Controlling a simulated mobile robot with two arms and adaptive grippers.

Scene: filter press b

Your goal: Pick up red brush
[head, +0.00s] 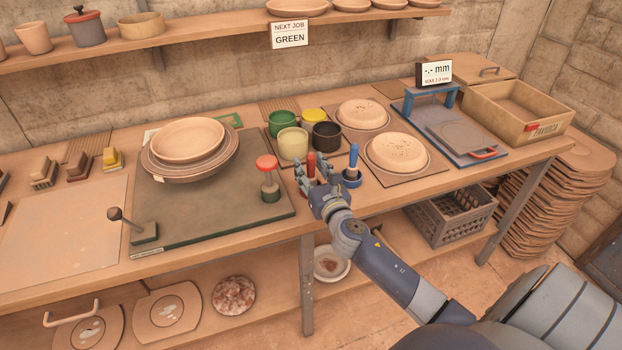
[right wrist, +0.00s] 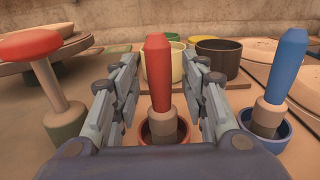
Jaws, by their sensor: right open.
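The red brush (head: 311,164) stands upright on the table, in the middle of the head view. In the right wrist view, the red brush (right wrist: 158,75) has a red handle and a lighter lower part, and stands in a small reddish-brown cup (right wrist: 183,134). My right gripper (head: 316,178) is open, and its fingers (right wrist: 160,90) stand on both sides of the brush without visibly closing on it. The gripper hides part of the brush and cup in the head view. My left gripper is not in view.
A blue brush (head: 353,159) stands in a blue cup just right of the gripper. A red-topped knob (head: 266,163) stands to the left. Green, yellow, cream and black cups (head: 326,135) are behind. A blue press frame (head: 430,104) is at the right.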

